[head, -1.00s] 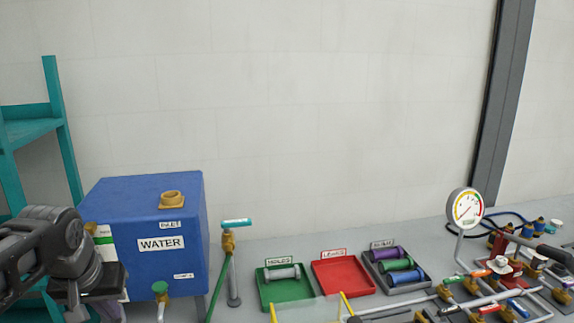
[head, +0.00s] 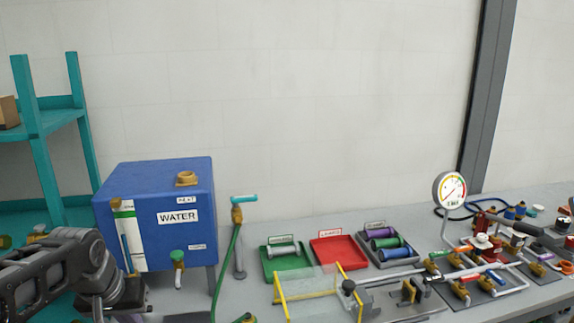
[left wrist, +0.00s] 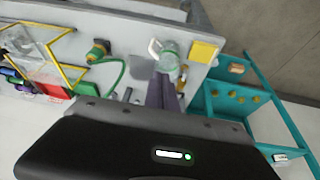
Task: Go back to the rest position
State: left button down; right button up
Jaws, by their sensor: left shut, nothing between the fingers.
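My left arm comes in from the lower left in the head view, with its dark wrist (head: 118,290) in front of the bench, below the blue water tank (head: 160,215). Its fingertips are not clear there. In the left wrist view my left gripper (left wrist: 164,88) shows two purple-grey fingers close together, shut and empty. Part of the bench with the green hose shows beyond them. My right gripper is not recognisable in either view.
A teal shelf (head: 42,150) stands left of the tank. A green tray (head: 287,270), a red tray (head: 340,250), a clear panel with yellow edges (head: 318,282) and a pressure gauge (head: 450,190) among pipes occupy the bench. The wall behind is bare.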

pick_arm(q)
jog(key=d+f+m+g+h, duration=0.1)
jog(key=d+f, duration=0.4)
jog(key=f, duration=0.4)
jog(key=d+f+h, duration=0.2)
jog(key=d+f, duration=0.4)
jog(key=f, duration=0.2)
jog(key=d+f+m+g+h, duration=0.1)
jog(key=d+f, duration=0.4)
jog(key=f, duration=0.4)
jog(key=s+d+f+g, duration=0.1)
jog(key=s+d+f, duration=0.4)
jog(key=s+f, duration=0.4)
jog(key=s+d+f+b, duration=0.1)
jog(key=s+d+f, duration=0.5)
jog(key=s, duration=0.5)
notch_tip(320, 180, down, 3)
jog(key=shift+r+n+g+h, duration=0.15)
jog(key=shift+n+g+h, duration=0.15)
jog(key=shift+n+g, duration=0.1)
